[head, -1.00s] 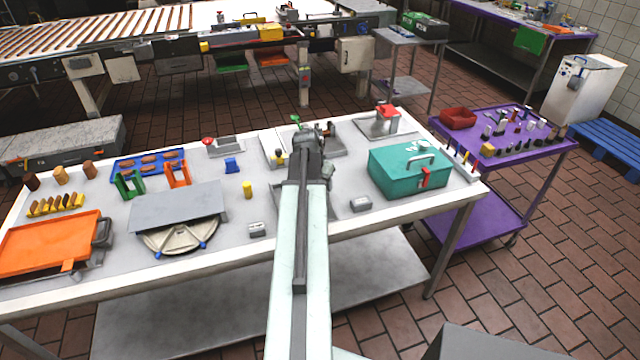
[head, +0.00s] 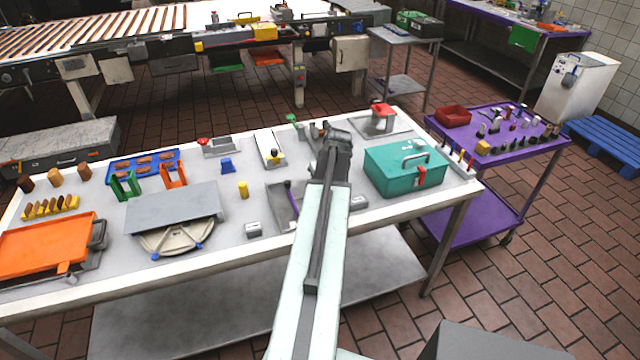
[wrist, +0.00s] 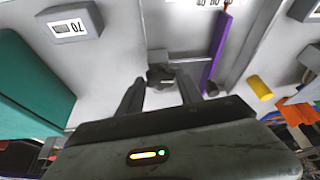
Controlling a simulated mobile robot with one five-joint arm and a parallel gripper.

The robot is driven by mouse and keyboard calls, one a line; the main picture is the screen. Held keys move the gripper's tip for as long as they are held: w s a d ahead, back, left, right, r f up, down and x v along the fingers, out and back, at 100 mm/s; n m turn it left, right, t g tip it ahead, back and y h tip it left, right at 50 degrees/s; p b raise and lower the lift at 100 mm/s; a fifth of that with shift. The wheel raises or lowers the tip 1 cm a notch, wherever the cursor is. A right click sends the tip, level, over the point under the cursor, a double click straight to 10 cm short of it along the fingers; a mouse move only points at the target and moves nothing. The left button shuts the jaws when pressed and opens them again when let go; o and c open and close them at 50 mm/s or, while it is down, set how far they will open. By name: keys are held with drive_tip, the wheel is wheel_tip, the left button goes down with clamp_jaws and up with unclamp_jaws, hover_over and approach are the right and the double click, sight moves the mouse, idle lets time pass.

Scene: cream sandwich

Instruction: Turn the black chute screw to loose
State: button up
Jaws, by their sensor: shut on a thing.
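The black chute screw (wrist: 160,73) shows in the wrist view as a dark lobed knob on a pale grey plate. My gripper (wrist: 158,84) has one finger on each side of it and is shut on it. In the head view my own arm hides the screw and the fingertips. A purple strip (wrist: 218,50) stands beside the screw in the wrist view; it also shows in the head view (head: 292,196), left of my arm, on a grey fixture (head: 279,207).
The teal case (head: 404,169) stands close on the right of my arm. A small grey block marked 70 (wrist: 70,22) and a yellow cylinder (wrist: 258,88) are near the screw. A red-topped fixture (head: 381,118) stands behind. The table front left of my arm holds a grey block (head: 253,229).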

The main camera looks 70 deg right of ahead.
drive_tip(key=n, duration=0.2)
drive_tip(key=n+y, duration=0.1)
drive_tip(key=n, duration=0.1)
drive_tip(key=d+n+t+y, duration=0.1)
drive_tip(key=n, duration=0.1)
drive_tip(key=shift+s, duration=0.25)
drive_tip(key=n+y, duration=0.1)
drive_tip(key=n, duration=0.1)
drive_tip(key=n+y, duration=0.1)
drive_tip(key=n, duration=0.2)
drive_tip(key=shift+d, duration=0.2)
drive_tip(key=o, duration=1.4)
drive_tip(key=shift+c, duration=0.2)
drive_tip(key=p+v, duration=0.7)
drive_tip(key=shift+r, duration=0.35)
